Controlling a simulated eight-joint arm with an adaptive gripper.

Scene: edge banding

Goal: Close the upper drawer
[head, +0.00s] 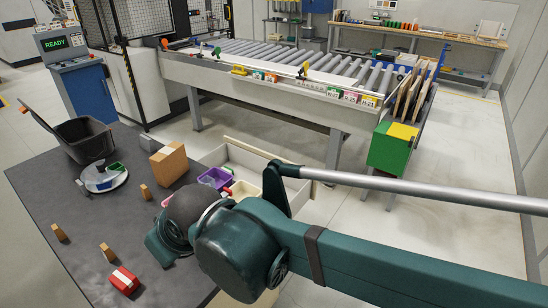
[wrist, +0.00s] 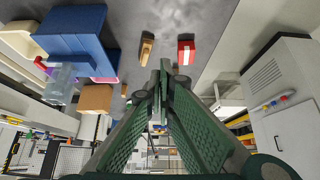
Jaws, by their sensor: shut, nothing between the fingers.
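An open white drawer (head: 262,160) sticks out beyond the right edge of the dark grey table in the head view. Its near part is hidden behind my arm. A purple bin (head: 214,178) and a cream bin (head: 243,189) are in it. Only this one drawer shows, so I cannot tell its level from the picture alone. My gripper (wrist: 160,75) is shut and empty in the wrist view, its two green fingers meeting at the tips. In the head view its fingers are hidden behind my arm. I cannot make out the drawer clearly in the wrist view, nor any contact with it.
The dark table (head: 75,215) holds a black bin (head: 85,138), a white round dish (head: 103,178), wooden blocks (head: 169,163) and a red-and-white box (head: 123,280). A roller conveyor (head: 280,80) stands behind. The floor (head: 440,180) to the right is largely clear.

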